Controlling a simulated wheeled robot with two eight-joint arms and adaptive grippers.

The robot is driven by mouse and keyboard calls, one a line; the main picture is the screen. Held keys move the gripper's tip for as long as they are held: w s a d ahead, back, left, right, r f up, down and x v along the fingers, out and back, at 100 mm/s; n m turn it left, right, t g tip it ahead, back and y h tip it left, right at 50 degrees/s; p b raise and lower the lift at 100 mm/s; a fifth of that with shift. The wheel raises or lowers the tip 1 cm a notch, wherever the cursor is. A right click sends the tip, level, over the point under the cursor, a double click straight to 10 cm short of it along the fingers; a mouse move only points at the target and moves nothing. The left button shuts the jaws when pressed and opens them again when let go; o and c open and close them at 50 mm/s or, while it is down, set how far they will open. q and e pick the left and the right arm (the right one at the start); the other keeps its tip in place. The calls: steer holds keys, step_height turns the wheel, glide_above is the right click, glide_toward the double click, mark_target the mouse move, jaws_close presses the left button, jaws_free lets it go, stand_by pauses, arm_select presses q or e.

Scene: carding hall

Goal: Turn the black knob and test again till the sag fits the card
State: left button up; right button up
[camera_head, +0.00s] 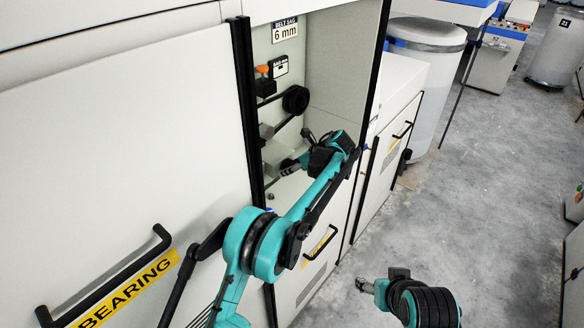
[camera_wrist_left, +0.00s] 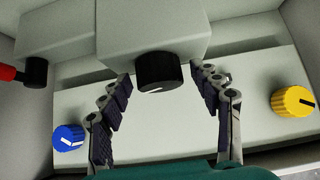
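The black knob (camera_wrist_left: 158,74), with a white mark on its face, sticks out from a pale grey block (camera_wrist_left: 150,30). In the left wrist view my left gripper (camera_wrist_left: 160,84) is open, with one finger on each side of the knob and apparent gaps. In the head view my left gripper (camera_head: 306,150) is inside the open bay, beside the grey block. The card (camera_head: 285,30) at the top of the bay reads BELT SAG 6 mm. A small sag gauge (camera_head: 280,67) hangs below it; its reading is illegible. My right gripper (camera_head: 366,287) is low over the floor, its fingers unclear.
A blue knob (camera_wrist_left: 69,138) and a yellow knob (camera_wrist_left: 293,103) flank the black one. An orange-topped part (camera_head: 262,70) and a black pulley (camera_head: 295,99) with belt are in the bay. Black-edged door frames border it.

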arm_select(q)
steer(key=c, duration=0.9)
steer(key=shift+c, duration=0.2)
steer(key=shift+s+t, duration=0.1)
steer(key=shift+t, duration=0.2)
steer(key=shift+s+a+n+t+h, duration=0.1)
steer(key=shift+a+n+t+h, duration=0.05)
steer(key=shift+n+t+h, duration=0.9)
steer(key=shift+f+n+t+h+b, duration=0.1)
steer(key=shift+n+t+h+b, duration=0.15)
steer(key=shift+n+t+b, duration=0.5)
steer(key=shift+m+t, duration=0.3)
steer(key=o, duration=1.2)
steer(key=shift+c, duration=0.2)
